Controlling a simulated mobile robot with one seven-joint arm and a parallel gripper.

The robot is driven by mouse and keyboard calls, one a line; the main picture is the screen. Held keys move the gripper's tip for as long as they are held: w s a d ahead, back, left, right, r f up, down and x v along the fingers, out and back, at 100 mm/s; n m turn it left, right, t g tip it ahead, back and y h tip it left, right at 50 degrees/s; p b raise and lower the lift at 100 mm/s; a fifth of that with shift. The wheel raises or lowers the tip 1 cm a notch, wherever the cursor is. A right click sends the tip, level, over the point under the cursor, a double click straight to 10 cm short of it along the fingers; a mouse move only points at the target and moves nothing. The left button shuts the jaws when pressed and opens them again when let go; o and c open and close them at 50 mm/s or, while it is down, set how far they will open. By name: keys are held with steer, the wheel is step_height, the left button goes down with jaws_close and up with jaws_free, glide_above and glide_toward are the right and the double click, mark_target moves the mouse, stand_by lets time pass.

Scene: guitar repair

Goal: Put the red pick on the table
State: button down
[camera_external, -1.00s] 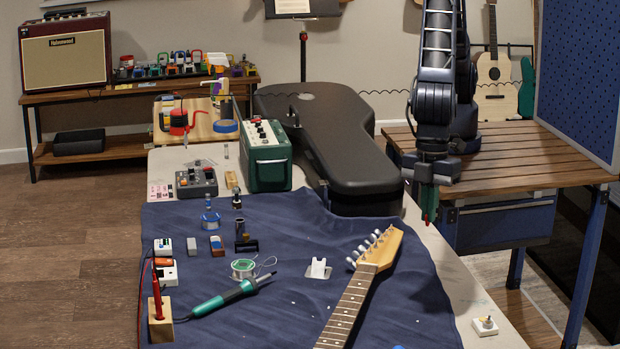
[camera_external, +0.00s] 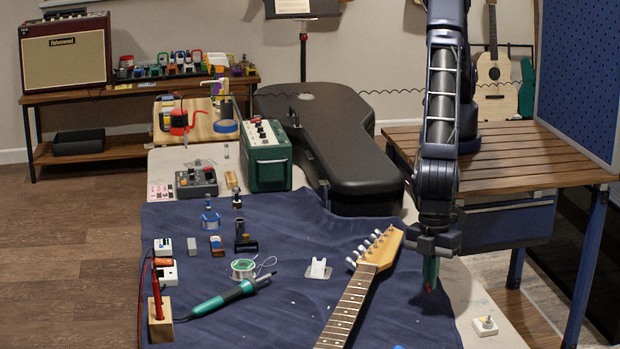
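My gripper (camera_external: 430,272) points down over the right part of the blue cloth, just right of the guitar headstock (camera_external: 380,247). Its green fingers are close together. A small red piece, which looks like the red pick (camera_external: 428,287), shows at the fingertips and seems to be held between them. Most of it is hidden by the fingers. I cannot tell whether its lower edge touches the cloth. The table (camera_external: 470,300) has a pale top, bare along its right edge, with the blue cloth (camera_external: 300,225) over most of it.
The guitar neck (camera_external: 345,310) lies just left of my gripper. A black guitar case (camera_external: 345,150) and a green amplifier (camera_external: 266,165) stand farther back. A small white block (camera_external: 485,326) sits at the right edge. Cloth below my gripper looks clear.

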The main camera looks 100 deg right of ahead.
mark_target(429, 292)
steer(key=shift+f, duration=2.25)
steer(key=shift+f, duration=0.15)
steer(key=c, duration=1.7)
jaws_free()
step_height(429, 292, up, 12)
steer(key=d, duration=0.1)
steer(key=shift+s+d, duration=0.25)
